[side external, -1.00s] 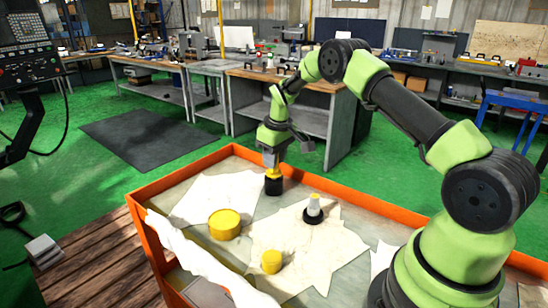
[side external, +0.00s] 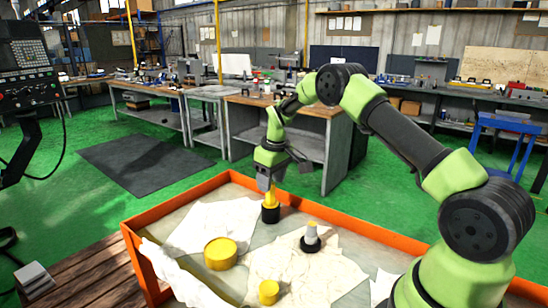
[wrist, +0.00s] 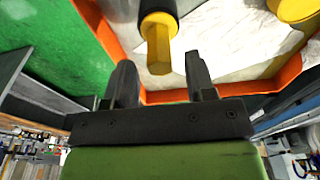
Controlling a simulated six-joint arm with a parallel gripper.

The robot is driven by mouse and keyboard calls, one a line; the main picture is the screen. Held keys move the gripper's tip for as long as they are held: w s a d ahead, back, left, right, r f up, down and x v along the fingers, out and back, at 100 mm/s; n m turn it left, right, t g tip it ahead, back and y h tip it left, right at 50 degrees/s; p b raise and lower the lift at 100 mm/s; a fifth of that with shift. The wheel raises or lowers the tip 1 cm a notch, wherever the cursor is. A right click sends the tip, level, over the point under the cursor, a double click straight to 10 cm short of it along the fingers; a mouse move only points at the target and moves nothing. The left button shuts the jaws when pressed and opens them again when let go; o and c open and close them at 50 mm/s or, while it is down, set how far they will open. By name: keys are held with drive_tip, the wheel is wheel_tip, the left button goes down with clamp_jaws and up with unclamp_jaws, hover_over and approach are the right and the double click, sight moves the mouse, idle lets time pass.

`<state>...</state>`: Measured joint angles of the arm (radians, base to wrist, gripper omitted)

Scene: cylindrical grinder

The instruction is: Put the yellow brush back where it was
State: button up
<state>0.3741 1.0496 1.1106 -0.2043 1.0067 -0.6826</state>
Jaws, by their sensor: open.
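The yellow brush (side external: 271,200) has a yellow handle and a dark, wide lower part. It stands upright in the far part of the orange-rimmed tray (side external: 185,198). In the wrist view the brush's yellow handle (wrist: 158,45) points toward my gripper, and its dark part is cut off by the top edge. My gripper (side external: 268,186) is just above the handle. In the wrist view my gripper's (wrist: 160,75) two fingers are spread apart and empty, with the handle end just beyond the gap between them.
A large yellow cylinder (side external: 221,253), a small yellow cylinder (side external: 269,292) and a pale-handled piece with a black base (side external: 311,238) stand in the tray. Pale crumpled cloths (side external: 310,270) cover much of its floor. A workbench (side external: 290,115) stands behind.

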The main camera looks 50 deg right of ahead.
sight(275, 205)
drive_tip(key=s+a+r+t, duration=0.1)
drive_tip(key=s+a+r, duration=0.15)
drive_tip(key=r, duration=0.45)
drive_tip(key=s+a+r+m, duration=0.1)
drive_tip(key=s+a+r, duration=0.15)
drive_tip(key=r, duration=0.35)
drive_tip(key=s+a+r+t, duration=0.1)
drive_tip(key=s+a+r, duration=0.15)
drive_tip(key=r, duration=0.45)
drive_tip(key=s+a+m+t+y, duration=0.1)
drive_tip(key=s+a+t, duration=0.1)
drive_tip(key=s+a, duration=0.3)
drive_tip(key=s+a+r+m+t+y, duration=0.1)
drive_tip(key=s+a, duration=0.4)
drive_tip(key=s, duration=0.9)
drive_tip(key=shift+a+m+t, duration=0.25)
drive_tip(key=shift+m+t, duration=0.15)
drive_tip(key=shift+m, duration=0.1)
